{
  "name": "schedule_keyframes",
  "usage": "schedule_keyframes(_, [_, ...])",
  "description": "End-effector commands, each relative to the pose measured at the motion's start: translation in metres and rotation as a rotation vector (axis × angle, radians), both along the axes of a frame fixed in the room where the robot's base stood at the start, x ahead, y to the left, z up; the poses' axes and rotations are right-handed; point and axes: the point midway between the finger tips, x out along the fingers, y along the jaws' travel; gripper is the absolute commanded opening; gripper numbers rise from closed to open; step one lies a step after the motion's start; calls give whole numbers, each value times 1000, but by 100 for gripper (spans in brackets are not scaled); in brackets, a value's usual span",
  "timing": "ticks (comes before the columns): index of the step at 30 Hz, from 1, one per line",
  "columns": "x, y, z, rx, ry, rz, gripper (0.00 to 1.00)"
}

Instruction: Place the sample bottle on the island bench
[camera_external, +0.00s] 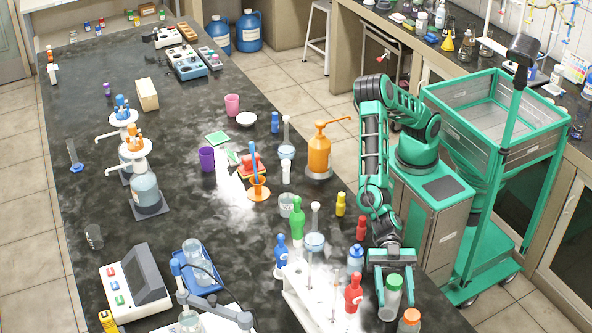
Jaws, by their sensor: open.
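A clear bottle with a green cap (390,300) stands upright near the right front edge of the dark island bench (195,260). It may be the sample bottle, but I cannot read a label. My gripper (394,294) points down at this bottle, with its fingers apart, one on each side of the cap in the picture. The gripper is open, and I cannot tell whether a finger touches the bottle. A similar bottle with an orange cap (409,321) is just in front, cut off by the picture's lower edge.
A white rack (300,293) stands left of the gripper, with a red bottle (353,293) and a blue-capped bottle (355,260) close by. An orange pump bottle (319,153) stands farther back. The bench's middle left has bare room.

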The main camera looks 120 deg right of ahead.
Motion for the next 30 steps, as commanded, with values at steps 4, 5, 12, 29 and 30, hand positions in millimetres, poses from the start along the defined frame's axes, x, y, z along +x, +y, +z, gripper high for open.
schedule_keyframes(4, [-7,-14,0,-2,-1,0,49])
schedule_keyframes(5, [-9,-18,0,-2,-1,-1,49])
schedule_keyframes(12, [-32,-61,0,-3,1,-1,49])
schedule_keyframes(29, [-58,-106,0,0,0,-1,49])
schedule_keyframes(30, [-58,-105,0,0,0,-1,49])
